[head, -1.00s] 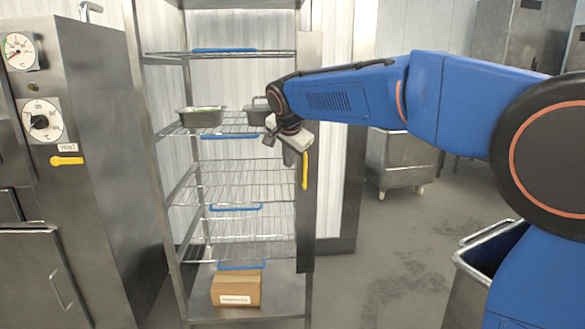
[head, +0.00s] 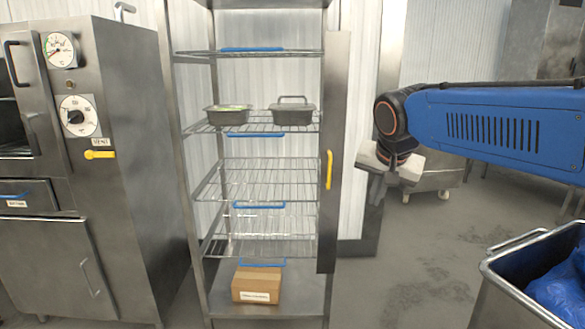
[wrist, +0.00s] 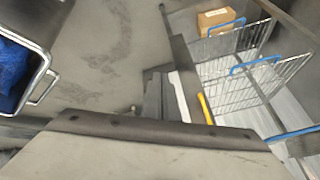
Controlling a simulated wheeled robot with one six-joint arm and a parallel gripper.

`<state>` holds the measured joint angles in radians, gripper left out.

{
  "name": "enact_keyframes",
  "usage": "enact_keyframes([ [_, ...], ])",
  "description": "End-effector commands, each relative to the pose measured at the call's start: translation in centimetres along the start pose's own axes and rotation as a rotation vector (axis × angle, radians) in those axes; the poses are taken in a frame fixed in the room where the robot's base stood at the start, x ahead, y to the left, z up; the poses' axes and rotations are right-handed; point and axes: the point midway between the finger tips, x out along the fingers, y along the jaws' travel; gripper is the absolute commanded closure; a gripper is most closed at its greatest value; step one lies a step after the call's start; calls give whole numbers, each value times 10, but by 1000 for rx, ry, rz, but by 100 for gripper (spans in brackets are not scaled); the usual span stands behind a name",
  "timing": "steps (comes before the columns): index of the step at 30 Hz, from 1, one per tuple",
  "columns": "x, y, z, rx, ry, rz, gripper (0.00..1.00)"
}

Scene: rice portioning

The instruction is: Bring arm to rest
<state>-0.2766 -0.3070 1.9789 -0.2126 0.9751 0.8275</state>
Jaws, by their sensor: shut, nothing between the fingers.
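My blue arm (head: 500,125) reaches in from the right in the head view. My gripper (head: 374,188) hangs from its end, pointing down, to the right of the rack's open door (head: 337,150). It touches nothing that I can see and holds nothing. In the wrist view the pale gripper body (wrist: 150,155) fills the bottom, and its dark fingers (wrist: 158,98) point away from the camera, close together.
A wire rack (head: 262,178) holds two metal pans (head: 227,115) (head: 292,114) on one shelf and a cardboard box (head: 256,284) at the bottom. An oven (head: 130,160) stands left. A bin with blue lining (head: 530,290) stands front right. Grey floor (head: 415,250) between is clear.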

Motion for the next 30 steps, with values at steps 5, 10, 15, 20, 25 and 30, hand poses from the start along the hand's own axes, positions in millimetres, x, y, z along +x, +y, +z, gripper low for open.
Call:
enact_keyframes([
  [5,-3,65,48,-107,-31,11,100],
  [10,0,118,99,-214,-60,13,100],
  [15,8,164,155,-319,-88,8,100],
  [20,18,196,201,-404,-108,0,100],
  [25,25,213,229,-457,-121,-8,100],
  [30,27,216,235,-469,-124,-9,100],
])
